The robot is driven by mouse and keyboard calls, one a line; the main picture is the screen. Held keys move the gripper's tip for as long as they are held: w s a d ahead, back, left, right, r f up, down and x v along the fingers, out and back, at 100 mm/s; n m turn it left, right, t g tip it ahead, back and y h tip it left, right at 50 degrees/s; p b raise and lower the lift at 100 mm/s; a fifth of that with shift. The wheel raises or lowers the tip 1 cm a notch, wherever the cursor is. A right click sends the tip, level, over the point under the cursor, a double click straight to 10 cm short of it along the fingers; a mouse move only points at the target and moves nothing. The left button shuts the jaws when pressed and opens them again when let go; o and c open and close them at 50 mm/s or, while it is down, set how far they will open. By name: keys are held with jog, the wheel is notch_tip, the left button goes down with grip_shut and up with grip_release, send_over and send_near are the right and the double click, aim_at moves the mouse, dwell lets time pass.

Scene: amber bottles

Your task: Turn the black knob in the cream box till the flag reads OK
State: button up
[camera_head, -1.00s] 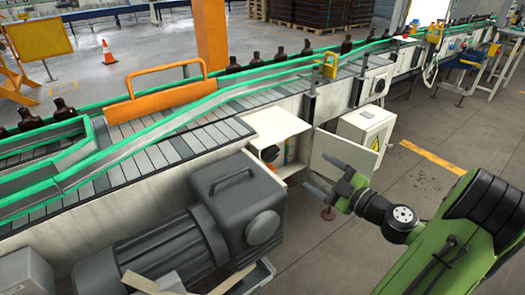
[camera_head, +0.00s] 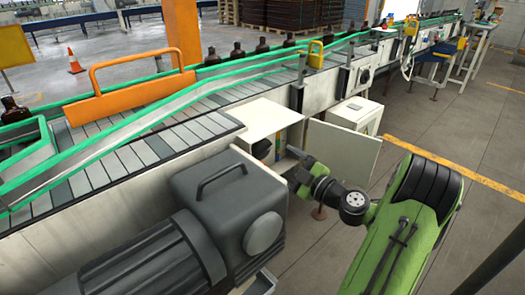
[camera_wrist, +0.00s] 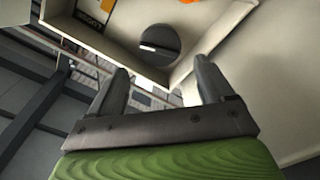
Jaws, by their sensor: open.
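The cream box (camera_head: 272,120) is built into the side of the conveyor, its front open. The black knob (camera_head: 262,149) shows just inside, partly hidden by the box's edge. In the wrist view the round black knob (camera_wrist: 160,45) has a pale mark across its face and sits in the cream box (camera_wrist: 228,30). A small dark flag (camera_wrist: 93,12) with pale lettering is left of it; I cannot read it surely. My gripper (camera_wrist: 162,78) is open and empty, its two fingers pointing toward the knob but apart from it. In the head view my gripper (camera_head: 294,166) is at the box's opening.
The box's open door (camera_head: 342,150) stands out to the right of my gripper. A large grey motor (camera_head: 228,205) is close on the left. Another cream cabinet (camera_head: 355,115) stands behind the door. Open floor lies to the right.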

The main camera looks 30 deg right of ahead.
aim_at(266, 153)
jog(key=w, duration=0.3)
jog(key=w+a, duration=0.1)
jog(key=w, duration=0.5)
jog(key=shift+w+a, duration=0.15)
jog(key=shift+w, duration=0.1)
jog(key=shift+c, duration=0.3)
jog(key=c, duration=0.6)
jog(key=shift+c, duration=0.2)
jog(key=shift+m, duration=0.4)
jog(key=m, duration=0.6)
jog(key=shift+a, duration=0.1)
jog(key=m, duration=0.7)
jog(key=shift+s+f, duration=0.1)
